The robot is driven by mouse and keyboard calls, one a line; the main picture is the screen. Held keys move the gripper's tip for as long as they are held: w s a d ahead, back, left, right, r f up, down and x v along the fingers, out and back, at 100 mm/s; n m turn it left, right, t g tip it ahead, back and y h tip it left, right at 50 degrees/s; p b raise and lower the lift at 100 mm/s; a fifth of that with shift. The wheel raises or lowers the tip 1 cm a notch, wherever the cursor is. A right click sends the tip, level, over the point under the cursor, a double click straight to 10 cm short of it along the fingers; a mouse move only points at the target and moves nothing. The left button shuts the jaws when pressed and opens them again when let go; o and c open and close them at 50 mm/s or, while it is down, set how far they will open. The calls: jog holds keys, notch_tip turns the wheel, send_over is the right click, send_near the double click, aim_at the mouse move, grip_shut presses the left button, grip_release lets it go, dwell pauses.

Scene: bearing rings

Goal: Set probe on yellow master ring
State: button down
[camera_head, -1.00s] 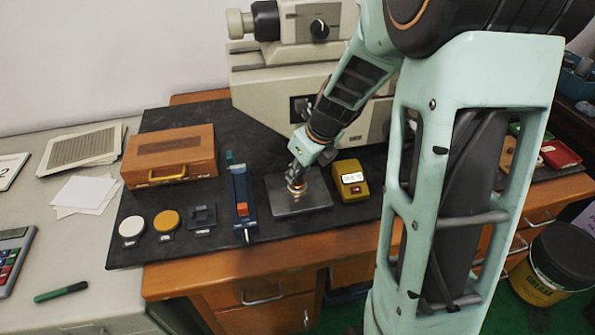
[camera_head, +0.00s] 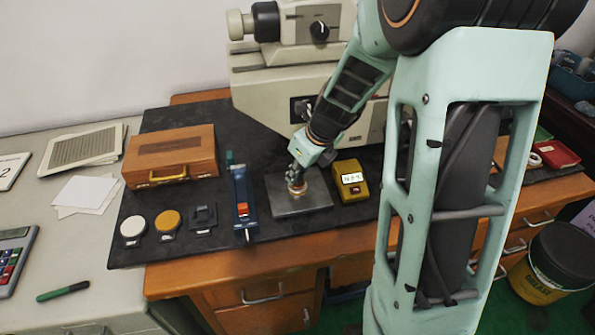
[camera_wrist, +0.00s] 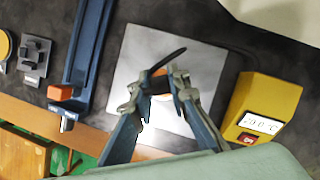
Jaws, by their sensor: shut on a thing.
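My gripper (camera_head: 297,178) is low over the grey metal plate (camera_head: 318,200). In the wrist view my gripper (camera_wrist: 157,85) is shut on a small piece with an orange part (camera_wrist: 158,72) and a dark curved part (camera_wrist: 172,57). It looks like the probe, but the fingers hide much of it. I cannot tell whether it touches anything below. A yellow disc (camera_head: 167,220) lies on the dark mat at the left, with a label in front. It may be the yellow master ring. A bright white patch shows between the fingers in the wrist view.
A yellow meter with a display (camera_head: 350,181) stands right of the plate. A blue fixture with an orange block (camera_head: 241,200) stands left of it. A white disc (camera_head: 132,227), a dark block (camera_head: 203,216) and a wooden case (camera_head: 170,156) lie further left. A large machine stands behind.

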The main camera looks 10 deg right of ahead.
jog(key=shift+f, duration=0.3)
dwell(0.8)
jog(key=c, duration=1.8)
grip_release()
jog(key=shift+o, duration=0.2)
notch_tip(320, 180, up, 9)
jog(key=p, duration=0.8)
jog(key=shift+f, duration=0.2)
